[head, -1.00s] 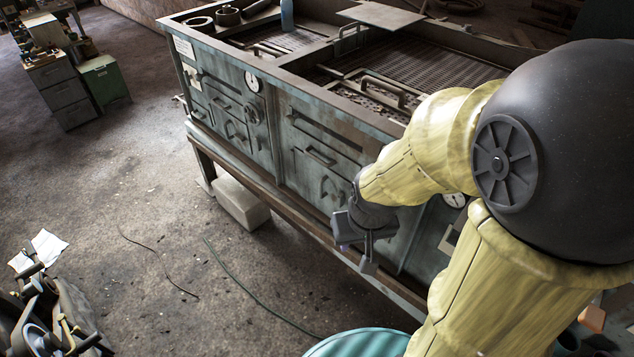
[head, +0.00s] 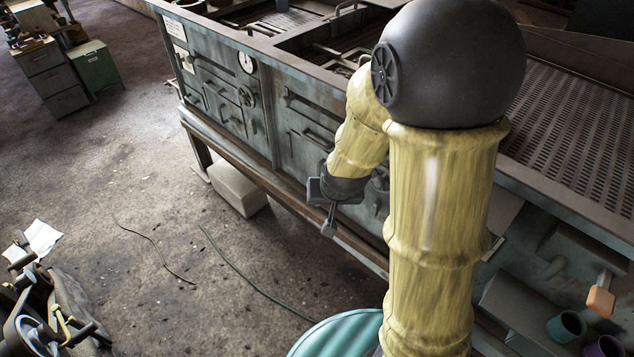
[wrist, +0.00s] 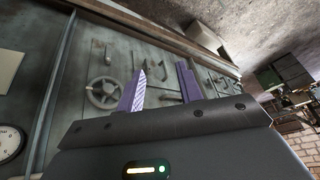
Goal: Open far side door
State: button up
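The long grey-green metal cabinet has a far front door panel (head: 217,92) with handles and a handwheel (head: 246,96), and it looks shut. A nearer front panel (head: 307,120) with bar handles also looks shut. In the wrist view the handwheel (wrist: 103,93) and panel fittings lie beyond the fingers, at a slant. My gripper (head: 329,224) is in front of the nearer panel, apart from it and from the far door. In the wrist view my gripper (wrist: 162,76) has two purple fingers spread with nothing between them. My arm hides part of the cabinet's near end.
A pale block (head: 237,190) sits on the floor by the cabinet. Cables (head: 250,278) lie on the otherwise open floor to the left. A teal round object (head: 337,333) stands at the bottom. Machine parts (head: 50,315) are at lower left, a green cabinet (head: 95,66) at upper left.

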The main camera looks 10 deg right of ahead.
aim_at(318, 174)
jog(key=w+a+f+m+t+h+b, duration=0.1)
jog(key=w+f+t+h+b, duration=0.2)
jog(key=f, duration=0.9)
jog(key=w+a+f+m+t+h+b, duration=0.1)
jog(key=w+a+f+t+h+b, duration=0.1)
jog(key=w+f+t+b, duration=0.5)
jog(key=w+f+t+h, duration=0.1)
jog(key=w+f, duration=0.2)
jog(key=f, duration=0.3)
jog(key=shift+w+f+t, duration=0.15)
jog(key=shift+w+t, duration=0.05)
jog(key=shift+t, duration=0.2)
jog(key=shift+w, duration=0.1)
jog(key=x, duration=1.7)
jog(key=shift+d+p, duration=0.2)
jog(key=shift+p, duration=0.1)
jog(key=shift+c, duration=0.3)
grip_shut()
